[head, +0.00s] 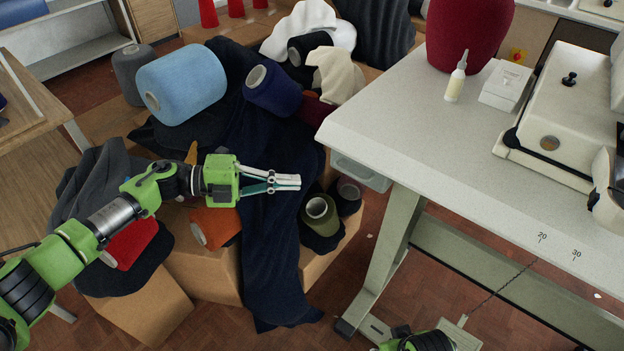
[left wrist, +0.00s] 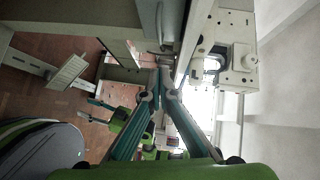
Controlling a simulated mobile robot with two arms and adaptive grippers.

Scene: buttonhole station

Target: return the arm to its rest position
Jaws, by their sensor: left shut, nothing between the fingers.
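My left arm comes in from the left in the head view, stretched out to the right. My left gripper (head: 288,182) is shut and empty, its fingertips together, above the dark navy cloth on the cardboard boxes and left of the white table. In the left wrist view the two fingers (left wrist: 158,78) meet at their tips with nothing between them. A green and black part of my right arm shows at the bottom edge of the head view.
The white table (head: 420,130) carries a small bottle (head: 456,80), a white box (head: 507,85) and a sewing machine (head: 570,110). Blue (head: 182,84), navy (head: 272,88), orange (head: 214,228) and olive (head: 320,214) yarn cones lie around the gripper.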

